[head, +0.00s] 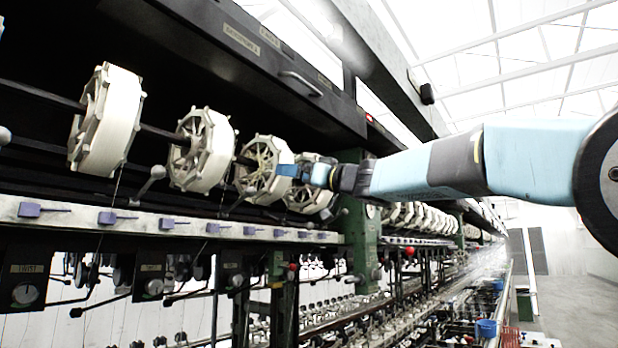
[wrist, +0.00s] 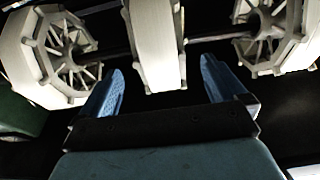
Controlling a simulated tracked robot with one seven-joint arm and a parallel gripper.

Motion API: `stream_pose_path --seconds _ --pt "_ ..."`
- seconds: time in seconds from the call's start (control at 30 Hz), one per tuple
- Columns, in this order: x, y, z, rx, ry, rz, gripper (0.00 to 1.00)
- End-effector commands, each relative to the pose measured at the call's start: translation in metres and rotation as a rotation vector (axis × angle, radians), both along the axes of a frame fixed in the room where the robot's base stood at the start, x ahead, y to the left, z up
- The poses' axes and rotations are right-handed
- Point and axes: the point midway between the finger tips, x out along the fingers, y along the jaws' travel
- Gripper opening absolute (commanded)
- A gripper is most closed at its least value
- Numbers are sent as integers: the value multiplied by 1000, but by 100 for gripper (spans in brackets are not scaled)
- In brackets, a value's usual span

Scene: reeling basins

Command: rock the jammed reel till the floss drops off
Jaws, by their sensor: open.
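The reel in front of my gripper (head: 262,170) is white and many-sided, with spokes on a dark shaft. Its spokes look yellowish in the head view; I cannot make out whether that is floss. In the wrist view a white reel rim (wrist: 158,45) shows edge-on between my fingertips. My gripper (head: 290,171) has blue fingers and is open; it also shows in the wrist view (wrist: 162,68). The fingertips lie either side of the rim in the picture, with dark gaps between; contact is not visible. No loose floss can be told apart.
More white reels (head: 105,120) (head: 202,150) share the shaft to the left, and another reel (head: 308,185) is just behind my gripper. A pale rail (head: 150,222) with purple clips runs below. A dark overhead housing (head: 240,50) hangs above. A green post (head: 360,240) stands right.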

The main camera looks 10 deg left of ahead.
Motion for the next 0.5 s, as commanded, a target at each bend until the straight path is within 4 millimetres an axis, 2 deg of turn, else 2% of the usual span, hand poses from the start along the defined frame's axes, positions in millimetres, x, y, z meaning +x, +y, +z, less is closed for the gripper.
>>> stream_pose_path --seconds 0.5 --pt "21 36 11 0 -1 0 98"
